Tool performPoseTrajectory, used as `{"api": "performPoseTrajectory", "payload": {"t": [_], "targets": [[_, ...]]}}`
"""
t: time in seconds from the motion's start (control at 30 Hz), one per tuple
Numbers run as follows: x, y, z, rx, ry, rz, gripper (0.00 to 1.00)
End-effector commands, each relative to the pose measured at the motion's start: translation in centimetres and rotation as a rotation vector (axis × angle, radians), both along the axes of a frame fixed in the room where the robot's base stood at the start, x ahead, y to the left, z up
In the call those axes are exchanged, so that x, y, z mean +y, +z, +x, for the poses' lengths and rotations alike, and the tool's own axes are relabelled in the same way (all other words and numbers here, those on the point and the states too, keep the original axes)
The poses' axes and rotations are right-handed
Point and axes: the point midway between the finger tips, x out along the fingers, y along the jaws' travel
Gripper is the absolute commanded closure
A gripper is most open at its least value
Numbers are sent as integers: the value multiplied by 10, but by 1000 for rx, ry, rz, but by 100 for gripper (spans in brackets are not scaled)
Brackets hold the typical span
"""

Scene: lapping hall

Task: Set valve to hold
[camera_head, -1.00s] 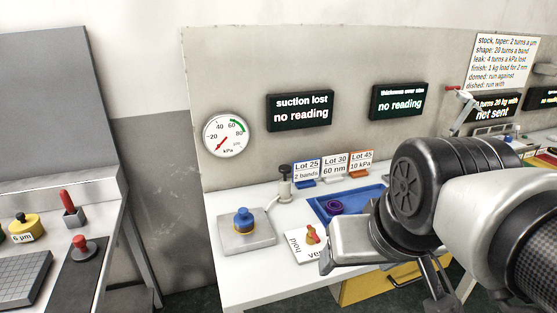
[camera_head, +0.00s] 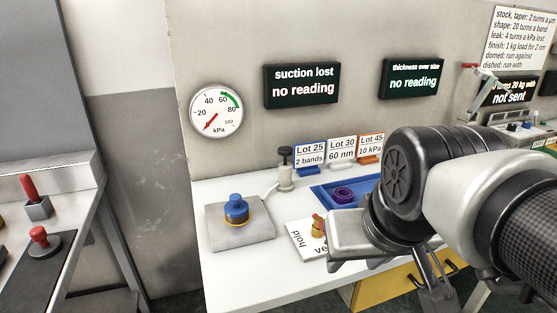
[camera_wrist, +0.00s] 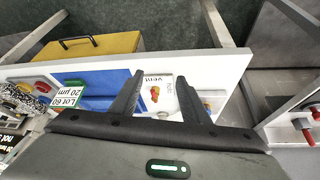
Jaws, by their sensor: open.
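The valve (camera_head: 318,227) is a small orange and red knob on a white plate (camera_head: 301,237) marked "hold" and "vent", on the white bench. The gripper housing partly covers the plate in the head view. The valve also shows in the wrist view (camera_wrist: 155,95), between the fingers in the picture. My gripper (camera_wrist: 161,77) is open and empty, with the two dark fingers apart. It looks down over the bench and I see no contact with the knob. Which word the knob points to is too small to tell.
A blue-topped part (camera_head: 236,209) sits on a grey plate left of the valve. A blue tray (camera_head: 325,193) with a purple ring stands behind it. A yellow drawer (camera_head: 385,288) is below the bench.

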Motion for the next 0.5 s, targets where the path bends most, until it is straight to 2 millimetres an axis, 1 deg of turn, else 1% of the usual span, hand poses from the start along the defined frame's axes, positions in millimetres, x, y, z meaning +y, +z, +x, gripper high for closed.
{"api": "performPoseTrajectory", "payload": {"t": [0.03, 0.07, 0.17, 0.2, 0.27, 0.3, 0.37, 0.4, 0.5], "targets": [[0, 13, 10, 23, 2, -9, 63], [0, 21, 17, 38, 4, -15, 63], [1, 49, 48, 110, 14, -38, 63], [1, 59, 64, 143, 21, -47, 63], [2, 71, 88, 193, 32, -58, 63], [3, 78, 104, 227, 38, -63, 63], [5, 84, 129, 275, 50, -65, 63], [5, 87, 145, 306, 57, -65, 63], [6, 88, 180, 375, 72, -60, 63]]}}
